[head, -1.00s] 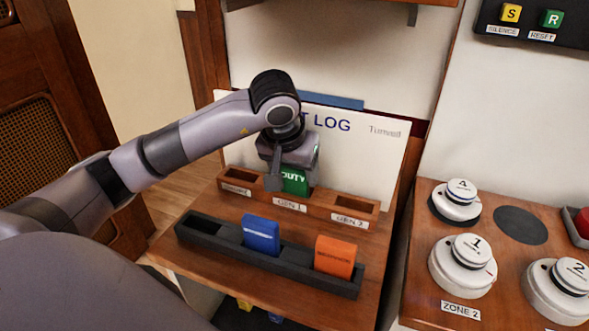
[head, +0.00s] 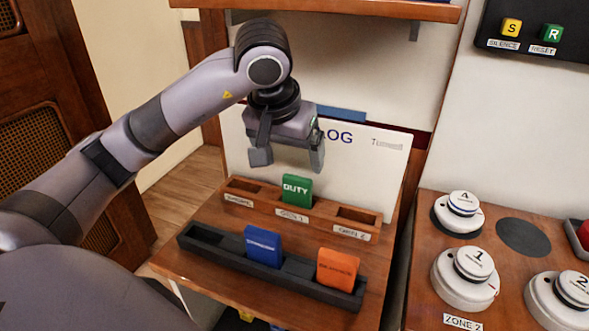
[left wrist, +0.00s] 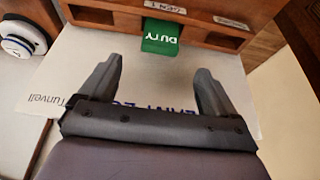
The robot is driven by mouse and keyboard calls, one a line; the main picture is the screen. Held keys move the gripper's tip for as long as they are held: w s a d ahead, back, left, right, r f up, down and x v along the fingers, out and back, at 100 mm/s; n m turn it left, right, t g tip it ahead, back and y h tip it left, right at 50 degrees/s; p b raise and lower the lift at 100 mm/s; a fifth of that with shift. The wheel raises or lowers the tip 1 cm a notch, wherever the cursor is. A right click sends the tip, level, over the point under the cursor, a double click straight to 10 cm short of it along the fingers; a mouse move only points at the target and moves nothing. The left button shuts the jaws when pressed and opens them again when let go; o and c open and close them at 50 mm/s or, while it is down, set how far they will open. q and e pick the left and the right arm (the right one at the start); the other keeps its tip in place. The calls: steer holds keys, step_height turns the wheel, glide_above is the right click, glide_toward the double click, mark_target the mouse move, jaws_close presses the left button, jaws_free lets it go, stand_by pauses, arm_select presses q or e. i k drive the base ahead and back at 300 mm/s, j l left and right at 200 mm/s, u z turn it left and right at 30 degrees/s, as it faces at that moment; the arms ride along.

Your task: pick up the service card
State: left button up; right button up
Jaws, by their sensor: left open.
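A green card marked DUTY (head: 296,190) stands upright in the middle slot, labelled GEN 1, of the wooden rack (head: 328,212). It also shows in the left wrist view (left wrist: 160,37). A blue card (head: 262,245) and an orange card (head: 337,268) stand in the dark tray (head: 215,243) in front; their print is too small to read, so I cannot tell which is the service card. My left gripper (head: 289,158) is open and empty above the green card, apart from it. It also shows in the left wrist view (left wrist: 159,68). My right gripper is not in view.
A white log board (head: 365,165) stands behind the rack. A wooden shelf (head: 330,12) overhangs above. To the right, a wooden panel (head: 425,285) carries several round white knobs. The rack's two outer slots and the tray's left end are empty.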

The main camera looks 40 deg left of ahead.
mark_target(337, 271)
steer(key=k, duration=1)
